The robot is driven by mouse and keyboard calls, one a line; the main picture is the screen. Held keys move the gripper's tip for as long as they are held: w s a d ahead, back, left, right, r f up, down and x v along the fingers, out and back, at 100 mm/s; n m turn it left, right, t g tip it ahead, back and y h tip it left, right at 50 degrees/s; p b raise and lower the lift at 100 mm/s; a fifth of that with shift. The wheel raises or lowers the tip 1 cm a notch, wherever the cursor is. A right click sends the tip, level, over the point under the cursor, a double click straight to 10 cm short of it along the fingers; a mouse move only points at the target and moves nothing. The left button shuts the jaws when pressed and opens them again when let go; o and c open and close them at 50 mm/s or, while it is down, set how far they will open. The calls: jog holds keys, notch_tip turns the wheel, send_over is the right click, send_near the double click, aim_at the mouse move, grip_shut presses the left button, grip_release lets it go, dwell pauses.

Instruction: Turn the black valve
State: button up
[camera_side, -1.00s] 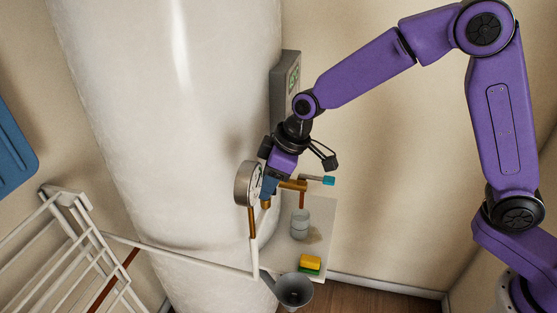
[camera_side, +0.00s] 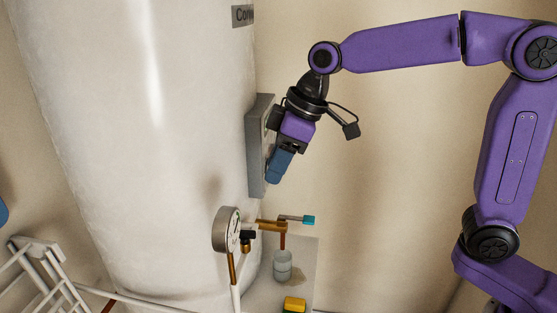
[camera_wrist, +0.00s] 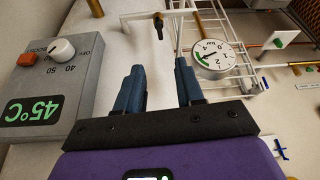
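The black valve (camera_side: 248,235) is a small black handle on a brass fitting, just right of the pressure gauge (camera_side: 227,230) in the side view. In the wrist view, the dark handle on brass (camera_wrist: 158,22) appears beyond my fingers, between them. My gripper (camera_side: 276,176) has blue fingers and hangs above the valve, clear of it, beside the grey control box. In the wrist view my gripper (camera_wrist: 160,70) is open, with a gap between its fingers and nothing held.
A grey control box (camera_wrist: 62,80) with a white knob, red button and green 45°C display is close beside my gripper. A teal-handled valve (camera_side: 308,220) is right of the gauge. A glass jar (camera_side: 283,265) stands below. A white rack (camera_side: 45,262) is at lower left.

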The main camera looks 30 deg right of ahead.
aim_at(244, 231)
jog(key=shift+d+r, duration=0.1)
jog(key=shift+r, duration=0.1)
jog(key=w+d+r+m+t, duration=0.3)
jog(key=w+d+r+t, duration=0.1)
jog(key=w+d+t, duration=0.4)
jog(key=s+a+f+n+g+y, duration=0.1)
jog(key=s+a+f+g+y, duration=0.1)
jog(key=s+f+g, duration=0.3)
jog(key=s+a+f+n+y, duration=0.1)
jog(key=s+f+n+y, duration=0.15)
jog(key=s, duration=0.45)
jog(key=shift+m+h, duration=0.35)
jog(key=shift+h, duration=0.1)
jog(key=shift+s+x, duration=0.2)
jog(key=shift+x, duration=8.75)
jog(key=shift+f, duration=0.1)
grip_shut()
